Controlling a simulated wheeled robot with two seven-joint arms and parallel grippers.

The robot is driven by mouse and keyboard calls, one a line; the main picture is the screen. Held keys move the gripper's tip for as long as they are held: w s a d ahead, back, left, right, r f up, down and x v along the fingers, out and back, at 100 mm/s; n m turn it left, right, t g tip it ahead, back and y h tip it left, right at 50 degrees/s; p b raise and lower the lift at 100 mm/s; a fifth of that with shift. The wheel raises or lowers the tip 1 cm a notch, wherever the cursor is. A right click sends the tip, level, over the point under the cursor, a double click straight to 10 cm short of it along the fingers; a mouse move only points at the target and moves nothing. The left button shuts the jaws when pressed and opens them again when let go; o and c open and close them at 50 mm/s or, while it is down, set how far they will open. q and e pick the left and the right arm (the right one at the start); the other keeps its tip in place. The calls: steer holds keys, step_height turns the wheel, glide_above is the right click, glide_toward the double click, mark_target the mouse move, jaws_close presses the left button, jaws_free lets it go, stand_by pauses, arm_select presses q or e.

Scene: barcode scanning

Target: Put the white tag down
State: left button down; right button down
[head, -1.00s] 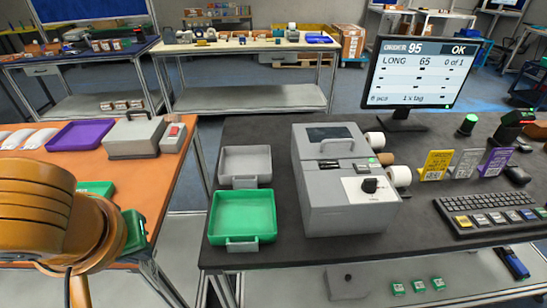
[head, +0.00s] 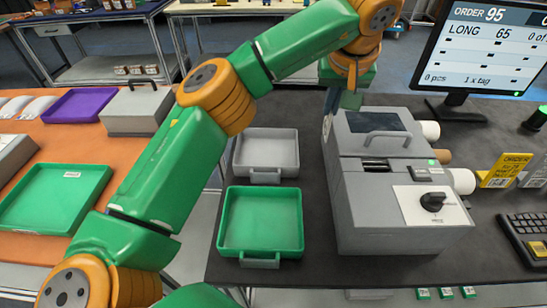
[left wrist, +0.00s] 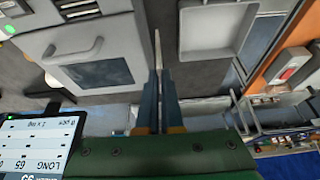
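My left gripper (head: 328,118) reaches across from the left and hangs behind the left side of the grey machine (head: 365,210), partly hidden by its own wrist. In the left wrist view, its two blue fingers (left wrist: 158,85) are close together on a thin pale plate, seen edge-on, which looks like the white tag (left wrist: 157,48). The tag sticks out past the fingertips, between the machine (left wrist: 100,55) and the empty grey tray (left wrist: 215,58). Its face cannot be seen. My right gripper is in neither view.
The grey tray (head: 266,149) and an empty green tray (head: 262,218) stand left of the machine. A monitor (head: 490,45), a yellow tag (head: 505,170) and a keyboard (head: 525,240) are at the right. The orange table (head: 25,165) at the left holds more trays.

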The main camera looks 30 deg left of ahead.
arm_select(q)
steer(key=a+f, duration=0.4)
steer(key=a, duration=0.1)
steer(key=a+f, duration=0.5)
steer(key=s+a+f, duration=0.1)
steer(key=a+f, duration=0.3)
steer(key=a, duration=0.1)
steer(key=shift+f+p, duration=0.3)
steer(key=shift+f, duration=0.1)
steer(key=shift+f, duration=0.15)
steer(key=c, duration=1.1)
jaws_free()
